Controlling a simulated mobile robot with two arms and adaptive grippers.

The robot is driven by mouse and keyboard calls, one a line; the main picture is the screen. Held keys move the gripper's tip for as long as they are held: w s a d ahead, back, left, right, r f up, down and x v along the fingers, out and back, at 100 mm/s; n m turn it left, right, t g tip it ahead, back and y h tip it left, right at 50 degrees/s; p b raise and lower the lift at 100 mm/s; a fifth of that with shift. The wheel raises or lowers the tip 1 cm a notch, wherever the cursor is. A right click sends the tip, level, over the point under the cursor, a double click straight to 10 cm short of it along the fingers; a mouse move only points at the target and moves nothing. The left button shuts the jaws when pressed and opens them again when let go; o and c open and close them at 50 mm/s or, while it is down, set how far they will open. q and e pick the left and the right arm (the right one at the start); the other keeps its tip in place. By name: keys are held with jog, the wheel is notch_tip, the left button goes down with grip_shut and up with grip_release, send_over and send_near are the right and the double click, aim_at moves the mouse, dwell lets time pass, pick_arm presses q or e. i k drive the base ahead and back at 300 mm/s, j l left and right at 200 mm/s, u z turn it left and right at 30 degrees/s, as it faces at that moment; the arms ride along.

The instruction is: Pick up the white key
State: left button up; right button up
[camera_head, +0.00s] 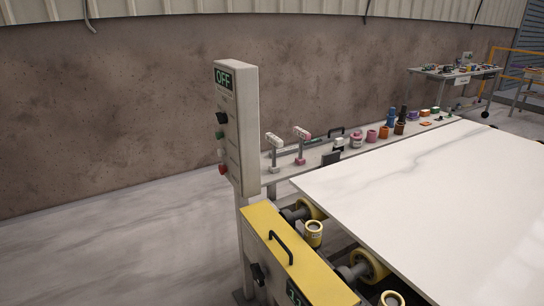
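No thing in view is plainly a key. A small white T-shaped piece (275,140) stands upright on a grey post on the narrow ledge, just right of the control box; it may be the white key, but it is too small to be sure. A similar pink-and-white T-shaped piece (302,132) stands to its right. Neither of my grippers is in view.
A grey control box (237,125) reading OFF stands left of the ledge (376,150). A yellow-topped unit with a black handle (280,247) is in front. A large white slab (430,195) lies on yellow rollers (365,266). Coloured cylinders (390,117) line the ledge. The floor at left is clear.

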aim_at(277, 142)
jog(key=i+j+u, duration=0.1)
jog(key=u, duration=0.4)
jog(key=i+u, duration=0.35)
jog(key=u, duration=0.15)
jog(key=i, duration=1.9)
jog(key=i+z, duration=0.1)
jog(key=i, duration=1.8)
jog(key=i+z, duration=0.1)
jog(key=z, duration=0.8)
jog(key=i+j+z, duration=0.1)
jog(key=z, duration=0.35)
jog(key=j+z, duration=0.15)
jog(key=z, duration=0.25)
jog(key=i+j, duration=0.05)
